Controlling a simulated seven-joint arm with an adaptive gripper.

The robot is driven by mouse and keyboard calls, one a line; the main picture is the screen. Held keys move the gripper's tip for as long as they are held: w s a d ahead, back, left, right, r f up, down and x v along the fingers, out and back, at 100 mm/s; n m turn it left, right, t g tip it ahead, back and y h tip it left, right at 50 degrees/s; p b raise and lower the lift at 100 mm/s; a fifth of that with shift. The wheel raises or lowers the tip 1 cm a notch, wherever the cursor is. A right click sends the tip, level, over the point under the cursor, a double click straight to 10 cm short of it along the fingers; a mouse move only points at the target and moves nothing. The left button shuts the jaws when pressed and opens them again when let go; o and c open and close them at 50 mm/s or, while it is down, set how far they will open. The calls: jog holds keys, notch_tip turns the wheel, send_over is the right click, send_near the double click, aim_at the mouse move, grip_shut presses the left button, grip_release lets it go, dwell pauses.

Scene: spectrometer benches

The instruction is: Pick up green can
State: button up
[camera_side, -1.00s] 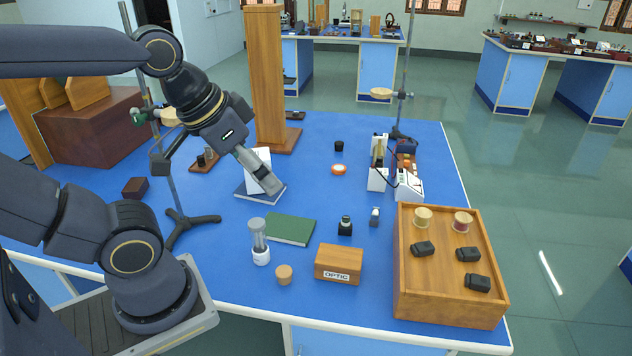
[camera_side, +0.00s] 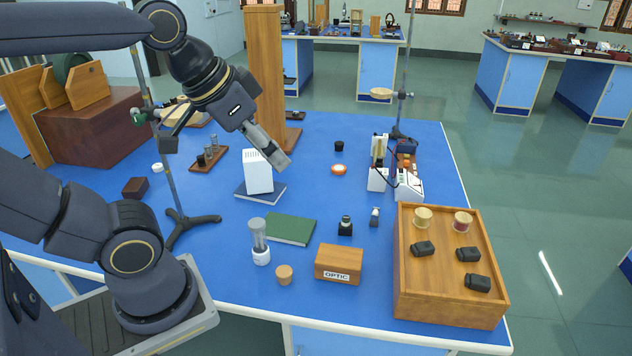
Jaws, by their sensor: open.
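I cannot make out a green can in the side view. The green things I see are a flat dark green book (camera_side: 290,229) on the blue bench and a small green clamp (camera_side: 139,115) on a stand rod. My gripper (camera_side: 283,161) points down and to the right. It is empty, in the air above the bench, and appears just above and right of a white block (camera_side: 257,172). The gap between its fingers is hard to see from this side.
A wooden post (camera_side: 264,80) stands behind my gripper. A rod stand (camera_side: 180,222) is left. A wooden tray (camera_side: 444,305) with spools and black pieces is at the right. A glass cylinder (camera_side: 259,240) and an OPTIC box (camera_side: 339,264) stand in front.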

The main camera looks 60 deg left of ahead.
jog(key=w+r, duration=0.3)
jog(key=w, duration=0.4)
jog(key=n+g, duration=0.1)
jog(key=g, duration=0.5)
send_over(346, 218)
notch_tip(346, 218, down, 25)
jog(key=f, duration=0.9)
jog(key=shift+s+a, duration=0.1)
jog(key=shift+a, duration=0.15)
jog(key=shift+d+f, duration=0.2)
jog(key=shift+f, duration=2.9)
jog(key=shift+c, duration=0.4)
